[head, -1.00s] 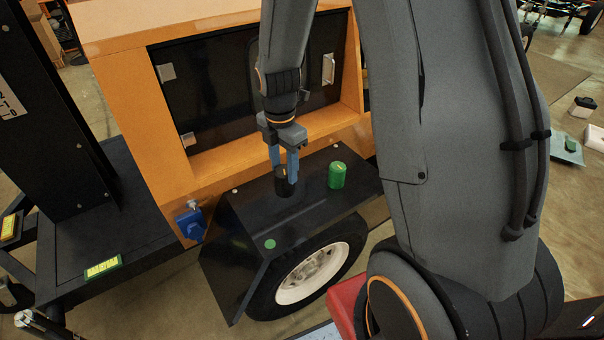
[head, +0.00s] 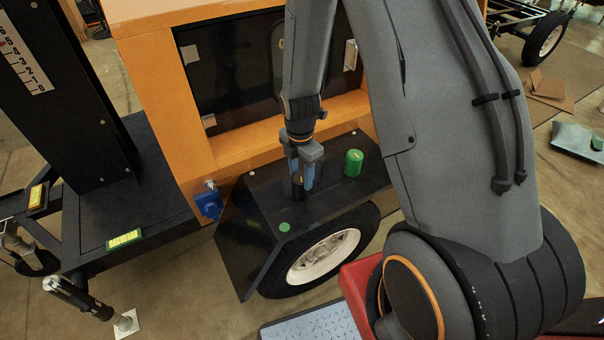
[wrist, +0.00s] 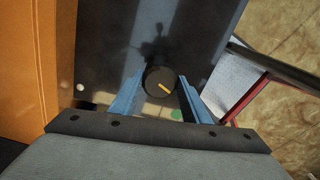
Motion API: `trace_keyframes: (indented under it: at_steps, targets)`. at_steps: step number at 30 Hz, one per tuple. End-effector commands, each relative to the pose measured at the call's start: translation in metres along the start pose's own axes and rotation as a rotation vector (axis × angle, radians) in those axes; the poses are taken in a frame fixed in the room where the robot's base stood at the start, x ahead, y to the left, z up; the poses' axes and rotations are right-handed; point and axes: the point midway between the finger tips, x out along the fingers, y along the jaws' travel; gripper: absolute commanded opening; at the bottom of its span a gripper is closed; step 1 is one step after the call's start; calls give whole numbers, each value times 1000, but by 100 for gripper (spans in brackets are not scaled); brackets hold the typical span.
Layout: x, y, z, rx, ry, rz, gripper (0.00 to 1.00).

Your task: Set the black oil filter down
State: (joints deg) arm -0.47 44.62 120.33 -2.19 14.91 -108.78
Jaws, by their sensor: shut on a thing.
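The black oil filter (head: 298,184) is a small dark cylinder at the black fender (head: 330,199) of the light tower. In the wrist view the filter (wrist: 160,81) shows its round top with a yellow mark. My gripper (head: 303,183) points down over the fender, its blue fingers shut on the filter from both sides. The filter looks upright. Whether its base touches the fender top cannot be told, as the fingers partly hide it.
A green filter (head: 353,163) stands on the fender to the right. A green dot (head: 284,227) marks the fender's front part. The orange cabinet (head: 190,160) rises behind, with a blue connector (head: 209,204) on its corner. The wheel (head: 322,256) is below.

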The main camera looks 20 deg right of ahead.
Motion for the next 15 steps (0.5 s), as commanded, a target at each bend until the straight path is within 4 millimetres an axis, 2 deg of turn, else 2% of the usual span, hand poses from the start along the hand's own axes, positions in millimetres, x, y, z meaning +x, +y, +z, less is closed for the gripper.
trace_keyframes:
  at_steps: [7, 8, 9, 11, 15]
  targets:
    - [2, 0, 0, 1, 0, 1, 12]
    - [2, 0, 0, 1, 0, 0, 47]
    - [2, 0, 0, 1, 0, 0, 54]
    - [2, 0, 0, 1, 0, 0, 61]
    - [2, 0, 0, 1, 0, 1, 61]
